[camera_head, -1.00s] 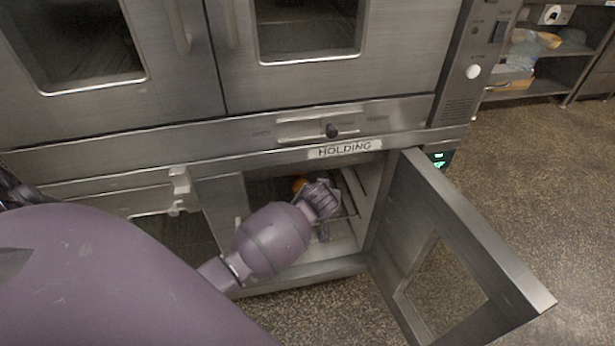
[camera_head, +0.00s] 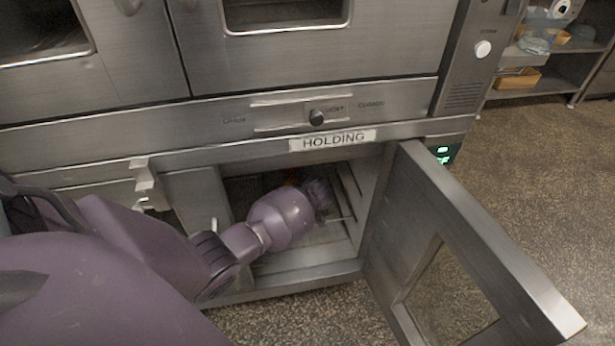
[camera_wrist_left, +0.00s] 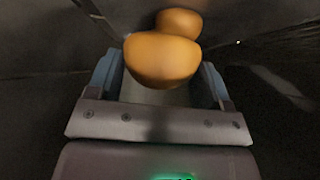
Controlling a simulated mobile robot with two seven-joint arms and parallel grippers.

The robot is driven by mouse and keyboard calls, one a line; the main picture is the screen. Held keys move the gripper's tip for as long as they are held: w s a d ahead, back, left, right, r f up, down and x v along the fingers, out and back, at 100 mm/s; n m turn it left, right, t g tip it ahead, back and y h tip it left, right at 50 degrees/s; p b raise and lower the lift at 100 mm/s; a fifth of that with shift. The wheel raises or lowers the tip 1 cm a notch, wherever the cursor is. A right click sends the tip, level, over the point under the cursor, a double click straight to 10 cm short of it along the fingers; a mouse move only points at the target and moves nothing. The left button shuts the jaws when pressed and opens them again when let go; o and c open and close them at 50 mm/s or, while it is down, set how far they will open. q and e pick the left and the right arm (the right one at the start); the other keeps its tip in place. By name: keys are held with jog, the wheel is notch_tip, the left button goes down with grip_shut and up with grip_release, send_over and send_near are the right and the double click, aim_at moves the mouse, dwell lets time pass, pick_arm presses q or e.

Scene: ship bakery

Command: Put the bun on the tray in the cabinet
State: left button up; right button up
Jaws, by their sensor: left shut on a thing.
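My left arm reaches into the open holding cabinet (camera_head: 318,256). In the left wrist view, my left gripper (camera_wrist_left: 160,80) is shut on a rounded golden-brown bun (camera_wrist_left: 160,58), with a blue finger on each side. A second rounded, bun-like shape (camera_wrist_left: 180,22) shows just beyond it; I cannot tell whether they touch. I cannot make out a tray clearly in the dark interior. My right gripper is not in view.
The cabinet door (camera_head: 470,250) stands wide open to the right. Side rails (camera_head: 352,190) line the cabinet's right inner wall. The "HOLDING" panel (camera_head: 332,140) is just above the opening. Oven doors are above, and a shelf with items (camera_head: 520,80) stands at the far right.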

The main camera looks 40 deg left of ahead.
pick_arm(q)
jog(key=shift+s+f, duration=0.1)
jog(key=shift+f, duration=0.8)
notch_tip(320, 180, down, 5)
jog(key=shift+r+b, duration=0.1)
jog(key=shift+b, duration=1)
jog(key=shift+r, duration=0.15)
jog(key=o, duration=0.9)
jog(key=shift+o, duration=0.3)
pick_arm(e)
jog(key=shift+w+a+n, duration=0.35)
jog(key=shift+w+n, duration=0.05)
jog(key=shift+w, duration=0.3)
